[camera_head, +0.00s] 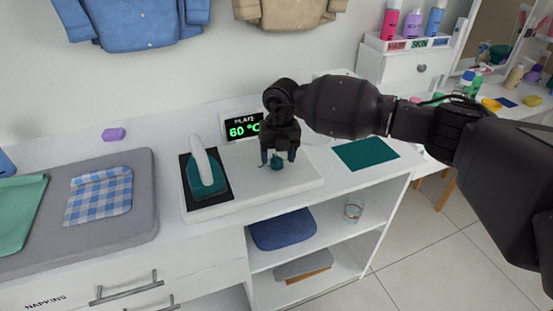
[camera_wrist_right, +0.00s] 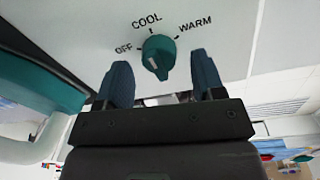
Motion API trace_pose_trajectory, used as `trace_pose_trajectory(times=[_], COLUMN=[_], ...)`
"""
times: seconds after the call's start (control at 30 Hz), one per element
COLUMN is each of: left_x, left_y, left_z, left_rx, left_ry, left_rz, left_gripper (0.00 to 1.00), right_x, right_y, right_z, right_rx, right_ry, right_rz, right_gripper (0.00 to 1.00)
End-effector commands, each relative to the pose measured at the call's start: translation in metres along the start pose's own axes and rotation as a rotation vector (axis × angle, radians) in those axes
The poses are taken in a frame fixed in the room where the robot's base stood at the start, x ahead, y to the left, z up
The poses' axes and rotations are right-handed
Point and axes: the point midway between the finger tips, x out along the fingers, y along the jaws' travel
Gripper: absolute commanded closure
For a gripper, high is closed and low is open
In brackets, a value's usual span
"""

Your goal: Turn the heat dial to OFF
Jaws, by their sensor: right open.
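The heat dial (camera_head: 277,162) is a small teal knob on the white iron station (camera_head: 305,180) in the head view. In the right wrist view the dial (camera_wrist_right: 158,53) has labels OFF, COOL and WARM around it. A pale mark shows on its lower left side; which setting it points to is unclear. My right gripper (camera_head: 278,156) is open, pointing down at the dial, with one blue fingertip on each side of it. Whether the fingers touch it cannot be told. My left gripper is not in view.
A teal iron (camera_head: 206,178) stands on a dark pad left of the dial. A display (camera_head: 242,128) reading 60 °C is behind.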

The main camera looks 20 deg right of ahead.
Motion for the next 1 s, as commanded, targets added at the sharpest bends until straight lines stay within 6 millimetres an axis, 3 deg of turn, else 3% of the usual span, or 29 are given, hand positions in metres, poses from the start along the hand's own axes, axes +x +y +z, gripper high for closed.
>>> trace_pose_trajectory(times=[0.17,0.5,0.8,1.0], left_x=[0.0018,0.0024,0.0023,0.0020], left_y=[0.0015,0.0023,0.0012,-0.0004], left_z=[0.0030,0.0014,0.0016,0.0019], left_rx=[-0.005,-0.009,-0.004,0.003], left_ry=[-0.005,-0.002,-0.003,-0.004], left_rz=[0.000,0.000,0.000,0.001], left_gripper=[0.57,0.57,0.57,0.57], right_x=[0.0125,0.0135,0.0135,0.0134], right_y=[0.0002,0.0002,0.0002,0.0002], right_z=[0.0000,0.0001,0.0000,0.0001], right_rx=[-0.001,-0.001,-0.001,-0.010], right_ry=[0.000,-0.002,-0.001,-0.001], right_rz=[0.000,0.000,0.000,0.000], right_gripper=[0.38,0.39,0.85,0.87])
